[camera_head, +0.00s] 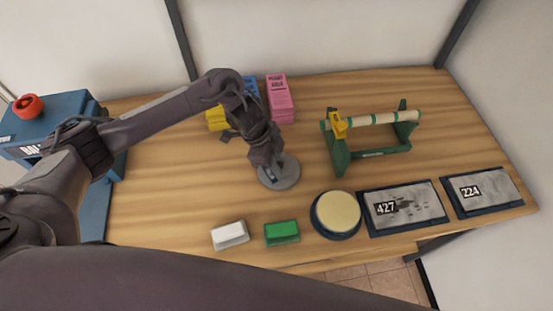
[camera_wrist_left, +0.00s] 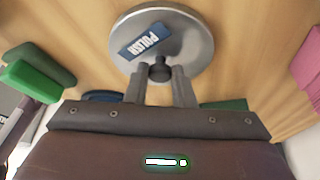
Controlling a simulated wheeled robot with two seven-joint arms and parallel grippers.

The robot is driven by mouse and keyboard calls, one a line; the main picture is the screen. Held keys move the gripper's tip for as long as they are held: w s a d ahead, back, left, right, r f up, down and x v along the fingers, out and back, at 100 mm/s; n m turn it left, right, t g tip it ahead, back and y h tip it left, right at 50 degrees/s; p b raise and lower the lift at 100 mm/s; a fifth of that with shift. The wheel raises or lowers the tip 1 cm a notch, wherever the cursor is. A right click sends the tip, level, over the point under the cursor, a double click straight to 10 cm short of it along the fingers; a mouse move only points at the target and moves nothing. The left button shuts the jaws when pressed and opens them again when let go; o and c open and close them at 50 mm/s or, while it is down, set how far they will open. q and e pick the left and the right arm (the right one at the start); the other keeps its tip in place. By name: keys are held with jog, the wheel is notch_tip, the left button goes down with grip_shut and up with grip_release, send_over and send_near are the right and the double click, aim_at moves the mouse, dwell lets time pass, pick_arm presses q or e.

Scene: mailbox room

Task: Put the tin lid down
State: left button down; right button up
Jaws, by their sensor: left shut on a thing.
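The tin lid (camera_head: 285,180) is a round grey metal disc with a blue POLISH label, which shows in the left wrist view (camera_wrist_left: 190,50). My left gripper (camera_head: 269,169) points down at it in the head view. In the left wrist view, the gripper fingers (camera_wrist_left: 163,78) are shut on the small dark knob of the lid. The lid is at or just above the wooden table (camera_head: 180,180); I cannot tell whether it touches. A round dark blue tin with a cream top (camera_head: 338,212) sits near the table's front edge. My right gripper is not in view.
A white block (camera_head: 230,235) and a green block (camera_head: 282,233) lie in front of the lid. A green stand with a roller (camera_head: 372,140) is to the right. Pink (camera_head: 280,98) and yellow (camera_head: 217,118) stacks stand behind. Number plates 427 (camera_head: 404,208) and 224 (camera_head: 482,192) lie front right.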

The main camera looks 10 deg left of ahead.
pick_arm(q)
jog(key=shift+f, duration=0.15)
jog(key=c, duration=1.2)
grip_release()
jog(key=shift+c, duration=0.2)
jog(key=b+v, duration=0.1)
jog(key=v, duration=1.1)
